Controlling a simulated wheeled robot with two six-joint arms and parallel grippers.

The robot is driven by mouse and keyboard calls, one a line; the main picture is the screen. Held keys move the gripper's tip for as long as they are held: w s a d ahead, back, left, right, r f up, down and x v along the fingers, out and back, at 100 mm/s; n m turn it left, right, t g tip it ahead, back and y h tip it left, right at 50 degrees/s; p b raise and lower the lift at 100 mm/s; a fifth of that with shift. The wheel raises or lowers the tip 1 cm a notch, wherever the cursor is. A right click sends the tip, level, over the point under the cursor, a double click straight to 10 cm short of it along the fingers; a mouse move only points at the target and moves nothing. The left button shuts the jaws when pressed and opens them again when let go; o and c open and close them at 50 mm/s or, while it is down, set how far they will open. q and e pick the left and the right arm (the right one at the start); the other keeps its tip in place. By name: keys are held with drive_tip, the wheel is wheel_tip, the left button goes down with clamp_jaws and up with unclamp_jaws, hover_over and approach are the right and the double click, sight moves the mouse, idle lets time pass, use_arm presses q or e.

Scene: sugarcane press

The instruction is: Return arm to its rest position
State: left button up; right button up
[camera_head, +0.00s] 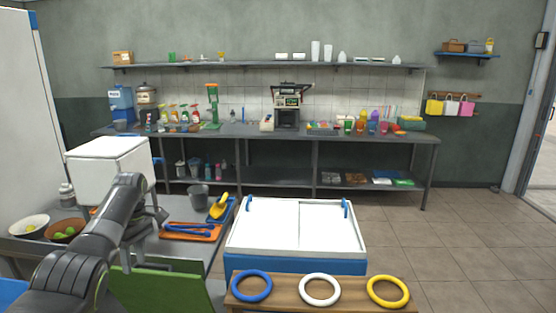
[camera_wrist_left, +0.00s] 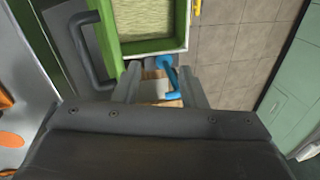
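My left arm comes in from the lower left in the head view. Its gripper (camera_head: 153,217) is over the near grey counter, in front of the white box-shaped machine (camera_head: 108,158), and partly hidden by my own arm. In the left wrist view the two grey fingers of the left gripper (camera_wrist_left: 160,82) stand apart. A blue handle-like part (camera_wrist_left: 167,64) and a pale wooden surface show between and beyond them, and nothing is clearly held. My right gripper is in neither view.
An orange tray (camera_head: 190,232) with a blue tool and a grey cup (camera_head: 198,197) are on the near counter. A white-topped blue chest (camera_head: 297,228) stands right of it, behind a wooden bench (camera_head: 290,292) with coloured rings. Floor at right is clear.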

use_arm(q)
drive_tip(key=s+f+m+t+y, duration=0.1)
drive_tip(key=s+f+m, duration=0.15)
drive_tip(key=f, duration=0.55)
drive_tip(key=s+f+m, duration=0.2)
drive_tip(key=s+f, duration=0.2)
drive_tip(key=f, duration=0.3)
drive_tip(key=s+d+f+m+t, duration=0.25)
drive_tip(key=s+f+m, duration=0.25)
drive_tip(key=s+f, duration=0.6)
drive_tip(key=s+d+r+m+t, duration=0.1)
drive_tip(key=s+d+r+m, duration=0.2)
drive_tip(key=s, duration=1.1)
drive_tip(key=s+d+r+m+t, duration=0.1)
drive_tip(key=s+r+m+t, duration=0.3)
drive_tip(key=s, duration=1)
wheel_tip(320, 180, down, 24)
drive_tip(key=a+r+n+g, duration=0.1)
drive_tip(key=a+n+g, duration=0.1)
drive_tip(key=g, duration=0.2)
drive_tip(key=s+d+f+g, duration=0.1)
drive_tip(key=s+d+f, duration=0.1)
drive_tip(key=s+f, duration=1.2)
wheel_tip(320, 180, down, 2)
drive_tip(key=shift+s+f+h, duration=0.2)
drive_tip(key=shift+s+h, duration=0.05)
drive_tip(key=shift+h, duration=0.15)
drive_tip(key=shift+m, duration=0.35)
